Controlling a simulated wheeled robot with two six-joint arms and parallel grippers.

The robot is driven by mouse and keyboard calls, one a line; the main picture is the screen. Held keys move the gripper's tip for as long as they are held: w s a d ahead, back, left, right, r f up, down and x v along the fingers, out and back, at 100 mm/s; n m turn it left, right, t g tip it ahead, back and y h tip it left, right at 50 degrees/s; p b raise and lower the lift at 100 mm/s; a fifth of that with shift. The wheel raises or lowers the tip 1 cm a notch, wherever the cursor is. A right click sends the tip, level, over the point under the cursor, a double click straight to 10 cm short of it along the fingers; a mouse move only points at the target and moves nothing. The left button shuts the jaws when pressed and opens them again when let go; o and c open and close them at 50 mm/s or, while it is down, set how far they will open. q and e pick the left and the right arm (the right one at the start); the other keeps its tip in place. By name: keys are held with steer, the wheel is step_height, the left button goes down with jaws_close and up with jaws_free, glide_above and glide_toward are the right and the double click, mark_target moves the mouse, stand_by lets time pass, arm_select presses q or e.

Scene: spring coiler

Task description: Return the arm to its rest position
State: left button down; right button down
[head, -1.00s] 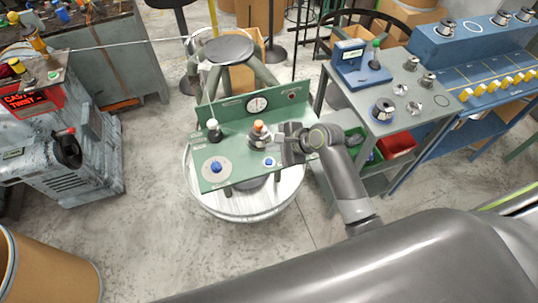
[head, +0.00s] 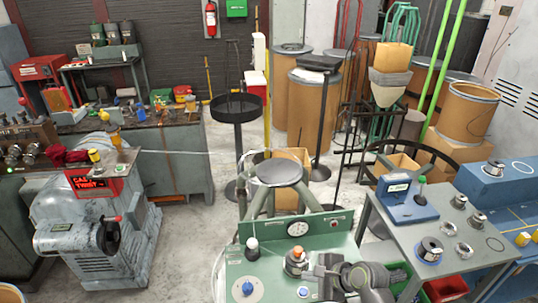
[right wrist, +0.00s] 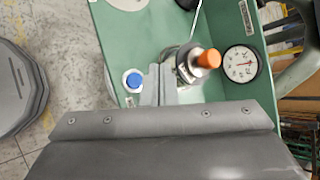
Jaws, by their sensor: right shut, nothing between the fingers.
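My right gripper (head: 318,272) is low in the head view, over the right part of a green bench panel (head: 262,272). Its fingers are shut and empty in the right wrist view (right wrist: 157,86). They are close to an orange-topped metal fixture (head: 295,262), which also shows in the right wrist view (right wrist: 207,60). I cannot tell whether they touch it. A small blue knob (right wrist: 132,79) lies just left of the fingers in that view. My right arm comes in from the lower right of the head view. My left gripper is not in view.
The panel carries a round gauge (head: 298,229), a white-topped knob (head: 252,247) and a blue knob on a disc (head: 247,288). A grey side table (head: 410,240) with spools stands close on the right. A stool (head: 279,173) stands behind. Open floor (head: 195,250) lies left.

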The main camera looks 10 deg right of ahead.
steer(key=s+d+r+n+g+h, duration=0.1)
steer(key=s+d+n+h, duration=0.2)
steer(key=s+d+n, duration=0.45)
steer(key=s+d+n+g+h, duration=0.15)
steer(key=s+n, duration=0.25)
steer(key=s, duration=0.7)
steer(key=s+d+r+n+g+h, duration=0.1)
steer(key=s+d+n+h, duration=0.4)
steer(key=s, duration=0.5)
step_height(320, 180, down, 31)
steer(key=d+n+y+b, duration=0.1)
steer(key=d+y+b, duration=0.1)
steer(key=b, duration=0.3)
steer(key=s+a+f+g+b, duration=0.1)
steer(key=s+f+g+b, duration=0.1)
steer(key=s+f, duration=1.3)
step_height(320, 180, down, 3)
steer(key=shift+a+r+b, duration=0.1)
steer(key=shift+a+b, duration=0.15)
steer(key=shift+b, duration=0.55)
